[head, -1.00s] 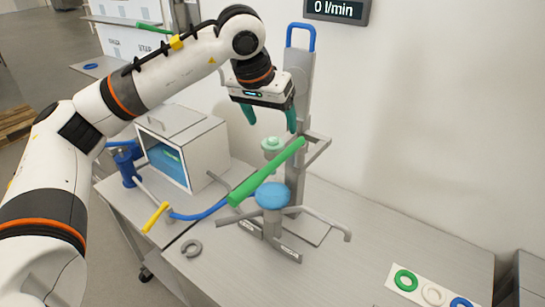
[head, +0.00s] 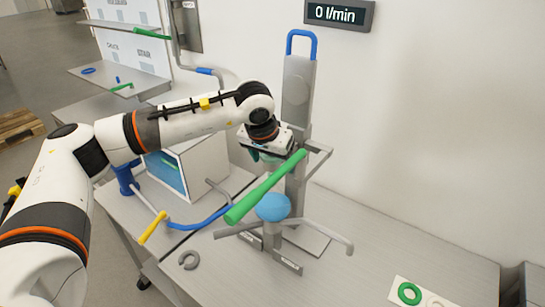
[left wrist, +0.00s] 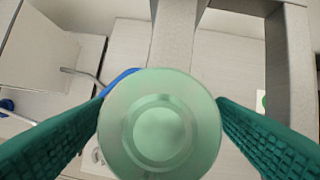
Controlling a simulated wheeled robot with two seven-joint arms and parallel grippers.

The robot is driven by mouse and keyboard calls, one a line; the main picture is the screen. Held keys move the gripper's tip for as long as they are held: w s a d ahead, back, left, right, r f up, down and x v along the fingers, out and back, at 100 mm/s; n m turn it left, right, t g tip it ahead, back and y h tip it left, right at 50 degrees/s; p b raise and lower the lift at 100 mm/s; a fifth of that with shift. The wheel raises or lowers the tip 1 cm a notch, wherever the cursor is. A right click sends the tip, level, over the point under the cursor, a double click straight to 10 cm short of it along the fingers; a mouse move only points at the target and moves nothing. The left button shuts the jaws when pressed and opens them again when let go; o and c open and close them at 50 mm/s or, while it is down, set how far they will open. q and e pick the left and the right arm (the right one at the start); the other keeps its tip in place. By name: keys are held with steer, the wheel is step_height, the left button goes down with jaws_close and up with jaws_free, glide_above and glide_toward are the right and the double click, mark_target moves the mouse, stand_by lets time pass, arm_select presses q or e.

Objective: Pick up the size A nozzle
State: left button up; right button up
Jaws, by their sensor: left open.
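My left gripper (head: 266,157) is at the stand, just behind the green bar (head: 262,190). Its two teal fingers are open. In the left wrist view a round pale green piece (left wrist: 160,130), which looks like the nozzle, is between the fingers, with one finger on each side. I cannot tell whether they touch it. No size letter is readable on it. In the head view the piece is largely hidden by the gripper and the bar. My right gripper is not in view.
The metal stand (head: 296,95) with a blue top handle rises close to the gripper. A light blue ball (head: 272,207) is below the green bar. A box with a blue front (head: 205,155) stands left. A green ring (head: 409,293) lies at lower right.

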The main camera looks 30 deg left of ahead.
arm_select(q)
steer(key=shift+x, duration=1.3)
steer(key=shift+r, duration=0.1)
steer(key=c, duration=1.1)
steer(key=shift+c, duration=0.6)
steer(key=shift+r, duration=0.1)
